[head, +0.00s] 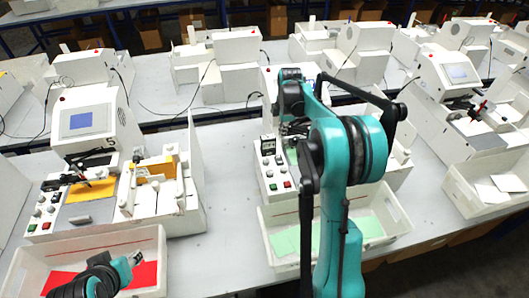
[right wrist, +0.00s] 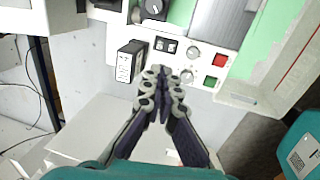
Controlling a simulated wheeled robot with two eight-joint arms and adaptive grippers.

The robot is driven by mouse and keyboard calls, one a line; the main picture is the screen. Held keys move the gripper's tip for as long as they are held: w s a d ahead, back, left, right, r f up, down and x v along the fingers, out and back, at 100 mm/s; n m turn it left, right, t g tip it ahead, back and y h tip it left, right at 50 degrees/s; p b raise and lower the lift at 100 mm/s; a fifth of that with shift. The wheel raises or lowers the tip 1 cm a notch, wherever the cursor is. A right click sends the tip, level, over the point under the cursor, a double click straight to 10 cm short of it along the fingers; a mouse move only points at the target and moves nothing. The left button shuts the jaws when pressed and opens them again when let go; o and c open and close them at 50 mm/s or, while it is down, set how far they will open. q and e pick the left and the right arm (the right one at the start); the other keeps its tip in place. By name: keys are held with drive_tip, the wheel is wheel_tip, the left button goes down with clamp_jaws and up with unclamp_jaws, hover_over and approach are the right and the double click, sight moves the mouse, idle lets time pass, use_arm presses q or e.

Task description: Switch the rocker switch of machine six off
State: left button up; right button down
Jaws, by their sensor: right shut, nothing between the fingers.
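My right gripper (right wrist: 163,88) is shut and empty in the right wrist view, its tips just in front of a machine's control panel (right wrist: 205,38). A black box with a white label (right wrist: 131,61) is on the left, and a black two-part element (right wrist: 166,45) is just above the tips. I cannot tell which is the rocker switch, its position, or whether the tips touch anything. In the head view this is the middle front machine (head: 267,180), largely behind my right arm; no number is readable. My left gripper (head: 133,259) is over the left tray, its jaws unclear.
The panel also has a dark dial (right wrist: 153,8), grey knobs (right wrist: 193,53), a green button (right wrist: 210,81) and a red button (right wrist: 220,60). A white tray (head: 270,238) with green sheets stands in front. Another machine with a screen (head: 83,121) stands left; bare table lies between them.

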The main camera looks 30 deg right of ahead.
sight(279, 157)
drive_tip(key=f, duration=0.4)
drive_tip(key=w+f, duration=0.1)
drive_tip(key=f, duration=0.4)
drive_tip(key=w+f+b, duration=0.1)
drive_tip(key=f, duration=0.4)
drive_tip(key=shift+d, duration=0.3)
drive_tip(key=shift+w+f+g+b, duration=0.25)
drive_tip(key=shift+f+g+b, duration=0.15)
drive_tip(key=shift+g+b, duration=0.15)
drive_tip(key=shift+r, duration=0.1)
drive_tip(key=shift+s, duration=0.15)
